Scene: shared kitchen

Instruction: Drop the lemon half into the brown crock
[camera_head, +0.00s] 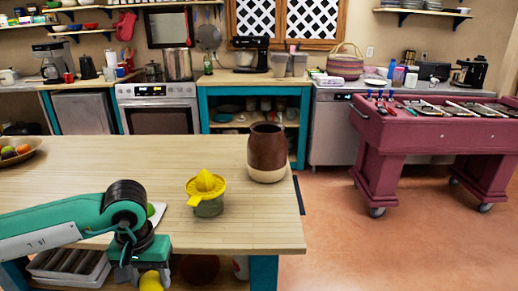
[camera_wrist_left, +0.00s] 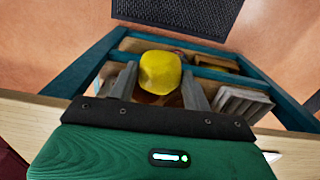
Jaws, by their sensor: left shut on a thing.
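The brown crock (camera_head: 267,150) stands upright on the wooden table near its right end, with a pale unglazed lower part. Its inside is mostly hidden. My left gripper (camera_head: 142,276) hangs down at the table's front edge, well left of and nearer than the crock. It is shut on the yellow lemon half (camera_head: 151,282), which shows only partly at the bottom of the head view. In the left wrist view the lemon half (camera_wrist_left: 160,71) sits between the two grey fingers. My right gripper is out of view.
A yellow-topped citrus juicer (camera_head: 206,188) stands on the table (camera_head: 110,169) between my left arm and the crock. A bowl of fruit (camera_head: 20,153) is at the far left. A green thing shows partly behind my arm. The table's middle is clear.

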